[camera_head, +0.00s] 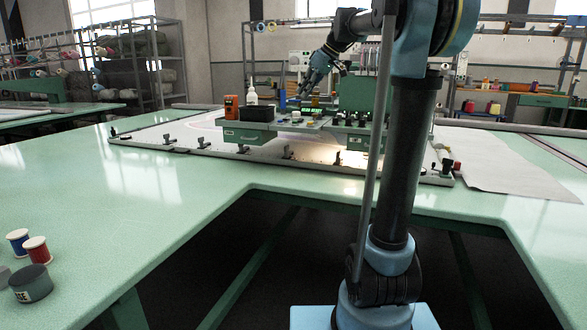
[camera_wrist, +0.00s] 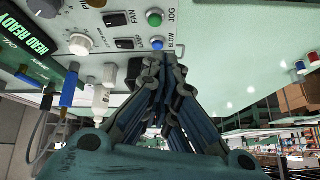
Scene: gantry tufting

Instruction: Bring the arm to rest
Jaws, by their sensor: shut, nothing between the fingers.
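My gripper (camera_head: 304,88) is raised over the gantry's tufting head, at the far side of the green table, with its dark blue fingers pointing down and left. In the wrist view my gripper (camera_wrist: 165,65) has its fingers together, with nothing between them. Behind the fingers in that view is a control panel (camera_wrist: 200,25) with labels FAN, JOG and BLOW, a green button (camera_wrist: 154,19), a blue button (camera_wrist: 157,44) and a white dial (camera_wrist: 79,44). I cannot tell whether the fingertips touch the panel. My arm stands upright at the right of the head view.
A green table (camera_head: 160,185) surrounds a dark opening. The frame with clamps (camera_head: 200,150) lies on it under the tufting head (camera_head: 250,132). An orange device (camera_head: 231,107) and white bottle (camera_head: 252,92) stand on the head. Blue (camera_head: 18,240) and red (camera_head: 37,250) spools sit at front left.

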